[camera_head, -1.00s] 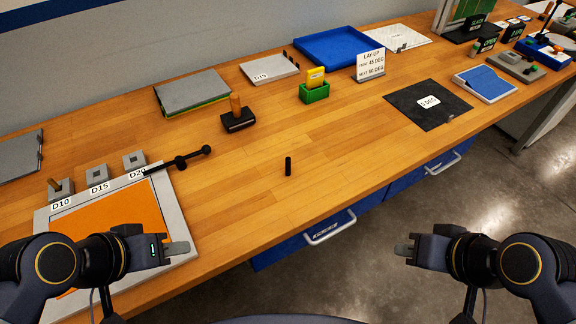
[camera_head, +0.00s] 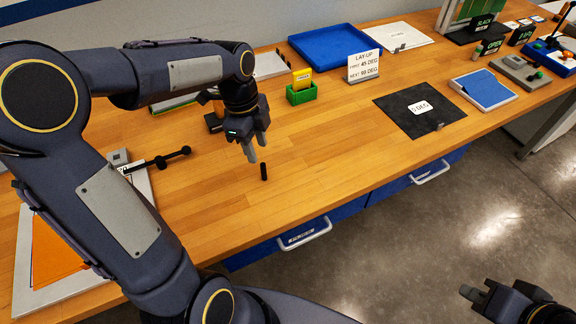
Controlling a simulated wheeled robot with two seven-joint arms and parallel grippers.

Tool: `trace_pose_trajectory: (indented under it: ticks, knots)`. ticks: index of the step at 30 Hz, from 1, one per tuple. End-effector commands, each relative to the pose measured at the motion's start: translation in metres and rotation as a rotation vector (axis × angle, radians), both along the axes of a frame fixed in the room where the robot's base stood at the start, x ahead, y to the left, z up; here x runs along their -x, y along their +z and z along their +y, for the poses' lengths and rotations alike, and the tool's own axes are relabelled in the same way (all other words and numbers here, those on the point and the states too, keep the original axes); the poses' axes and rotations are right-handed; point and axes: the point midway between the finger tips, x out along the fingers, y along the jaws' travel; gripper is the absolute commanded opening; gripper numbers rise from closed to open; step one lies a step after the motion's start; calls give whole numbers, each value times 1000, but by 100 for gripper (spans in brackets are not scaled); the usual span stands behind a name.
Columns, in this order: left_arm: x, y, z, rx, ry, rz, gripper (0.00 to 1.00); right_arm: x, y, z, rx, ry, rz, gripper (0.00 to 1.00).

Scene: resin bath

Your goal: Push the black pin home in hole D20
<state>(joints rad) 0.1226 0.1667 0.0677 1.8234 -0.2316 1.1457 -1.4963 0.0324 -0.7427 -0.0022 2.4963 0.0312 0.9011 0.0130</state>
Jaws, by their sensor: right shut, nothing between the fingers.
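The black pin (camera_head: 264,171) stands upright on the wooden bench, apart from any hole. My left gripper (camera_head: 252,155) points down just above and left of the pin and does not hold it. Its fingers are seen edge-on, so I cannot tell how far they are apart. The grey block (camera_head: 118,157) by the D20 label is partly hidden behind my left arm, and its hole is not clear. The D10 and D15 blocks are hidden by that arm. My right gripper (camera_head: 474,294) is shut and empty, low at the right over the floor.
A black toggle clamp (camera_head: 165,160) lies across the corner of the white-framed orange board (camera_head: 50,250). A green holder (camera_head: 302,95) with a yellow card and a lay-up sign (camera_head: 364,66) stand behind. Bench around the pin is clear to the right, up to the black sheet (camera_head: 420,108).

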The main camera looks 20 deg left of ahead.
Motion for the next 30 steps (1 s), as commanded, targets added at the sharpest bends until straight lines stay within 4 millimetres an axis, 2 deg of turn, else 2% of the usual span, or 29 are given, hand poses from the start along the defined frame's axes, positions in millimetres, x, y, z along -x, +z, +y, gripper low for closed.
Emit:
trace_pose_trajectory:
  ticks: [16,25,26,30]
  knots:
    - [-2,-68,-13,0,-3,4,38,0,6,0,0,0,0,0]
    - [-2,-74,-14,0,-2,0,38,0,6,0,0,0,0,0]
    - [-2,-74,-14,0,-2,0,37,0,6,0,0,0,0,0]
    - [-2,-74,-14,0,-2,0,19,0,6,0,0,0,0,0]
